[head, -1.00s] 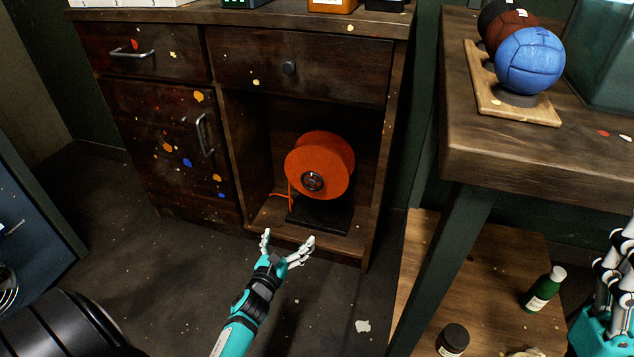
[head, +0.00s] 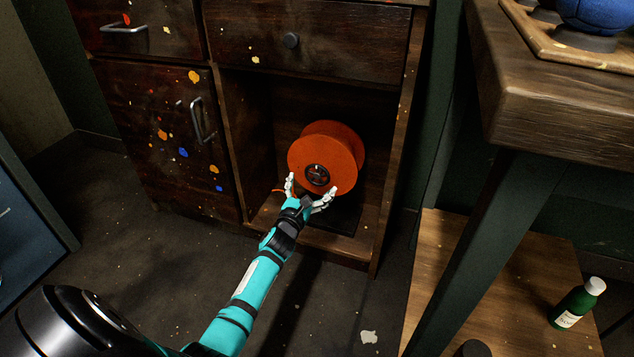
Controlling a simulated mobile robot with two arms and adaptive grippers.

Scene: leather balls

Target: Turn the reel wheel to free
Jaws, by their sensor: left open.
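The orange reel wheel (head: 325,148) stands upright on a dark base (head: 345,216) in the open lower compartment of the wooden cabinet. A dark round hub (head: 317,175) sits at the centre of its front face. My left gripper (head: 309,191) is open, with its white fingers in front of the reel's lower part, one on each side below the hub. I cannot tell whether the fingers touch the reel. The lower front edge of the reel is partly hidden by the gripper. My right gripper is not in view.
The compartment is bounded by a door (head: 160,135) with a handle on the left and a drawer (head: 305,40) above. A wooden table (head: 560,110) stands at the right, with a low shelf (head: 500,270) holding a green bottle (head: 578,303).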

